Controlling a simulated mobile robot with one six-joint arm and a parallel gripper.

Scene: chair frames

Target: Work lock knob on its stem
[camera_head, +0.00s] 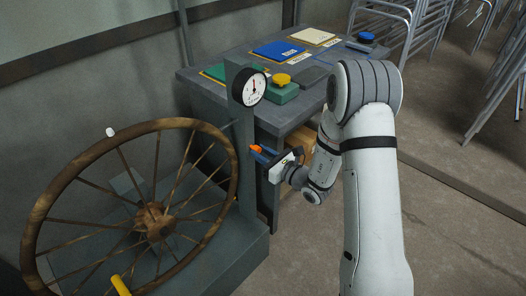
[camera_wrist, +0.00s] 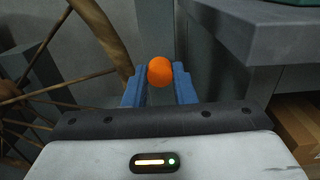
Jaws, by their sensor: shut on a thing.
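The lock knob is an orange ball (camera_wrist: 160,71). In the wrist view it sits between the tips of the two blue fingers of my gripper (camera_wrist: 160,84), which are shut on it. In the head view the orange knob (camera_head: 256,148) shows at the tip of my gripper (camera_head: 263,154), beside the grey post (camera_head: 243,150) that carries a dial gauge. The stem is hidden behind the knob and fingers, so I cannot tell how far the knob sits along it.
A large wooden spoked wheel (camera_head: 152,218) stands left of the post on a grey base. Behind is a grey table (camera_head: 222,62) with coloured pads and a yellow button on a green box (camera_head: 281,80). Its edge is close right of my gripper. Stacked chair frames (camera_head: 400,20) stand at the right.

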